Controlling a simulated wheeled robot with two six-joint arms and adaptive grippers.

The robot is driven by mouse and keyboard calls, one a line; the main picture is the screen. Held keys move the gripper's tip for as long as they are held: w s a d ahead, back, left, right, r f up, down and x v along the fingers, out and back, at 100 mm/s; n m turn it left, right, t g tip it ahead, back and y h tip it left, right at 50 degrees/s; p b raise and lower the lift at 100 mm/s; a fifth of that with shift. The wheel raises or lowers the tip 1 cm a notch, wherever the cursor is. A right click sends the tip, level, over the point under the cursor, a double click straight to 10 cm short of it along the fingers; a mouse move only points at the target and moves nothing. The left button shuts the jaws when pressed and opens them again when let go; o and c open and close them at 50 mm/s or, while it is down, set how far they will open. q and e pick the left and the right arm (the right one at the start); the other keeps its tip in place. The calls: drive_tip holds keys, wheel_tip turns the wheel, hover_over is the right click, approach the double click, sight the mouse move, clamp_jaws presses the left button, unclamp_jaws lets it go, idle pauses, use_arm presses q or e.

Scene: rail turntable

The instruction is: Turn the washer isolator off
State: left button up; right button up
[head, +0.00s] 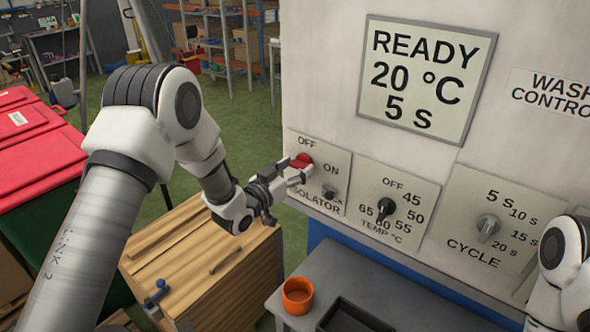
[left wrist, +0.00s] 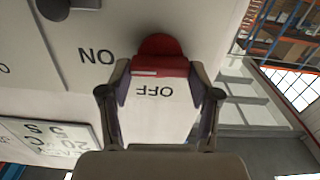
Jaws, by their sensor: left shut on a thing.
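The washer isolator is a red knob (head: 302,160) on a pale plate (head: 341,172) marked OFF, ON and ISOLATOR, at the left of the washer's front. My left gripper (head: 294,172) reaches it from the left and is shut on it. In the left wrist view, the red knob (left wrist: 160,58) sits between the two fingers (left wrist: 158,80), with a pale mark on its near edge. The words OFF and ON appear upside down there. I cannot tell for sure which word the knob points to. My right gripper is out of view; part of my right arm shows at right.
A display (head: 425,80) reads READY, 20 °C, 5 s. A small lock (head: 330,192), a temperature dial (head: 386,209) and a cycle dial (head: 488,228) are close by. Below are a grey bench (head: 330,272) with an orange cup (head: 297,295), and a wooden cabinet (head: 190,255).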

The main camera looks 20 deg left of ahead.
use_arm(q)
drive_tip(key=n+b, duration=0.2)
drive_tip(key=n, duration=0.1)
drive_tip(key=shift+a+n, duration=0.1)
drive_tip(key=shift+n, duration=0.2)
drive_tip(key=n+b, duration=0.1)
drive_tip(key=n, duration=0.3)
drive_tip(key=shift+a+n, duration=0.1)
drive_tip(key=shift+n, duration=0.2)
drive_tip(key=n+b, duration=0.1)
drive_tip(key=n, duration=0.3)
drive_tip(key=shift+w+n, duration=0.1)
drive_tip(key=shift+n, duration=0.2)
drive_tip(key=shift+f+n, duration=0.1)
drive_tip(key=shift+n, duration=2.1)
drive_tip(key=o, duration=1.1)
drive_tip(key=shift+a+f, duration=0.1)
drive_tip(key=shift+o, duration=0.2)
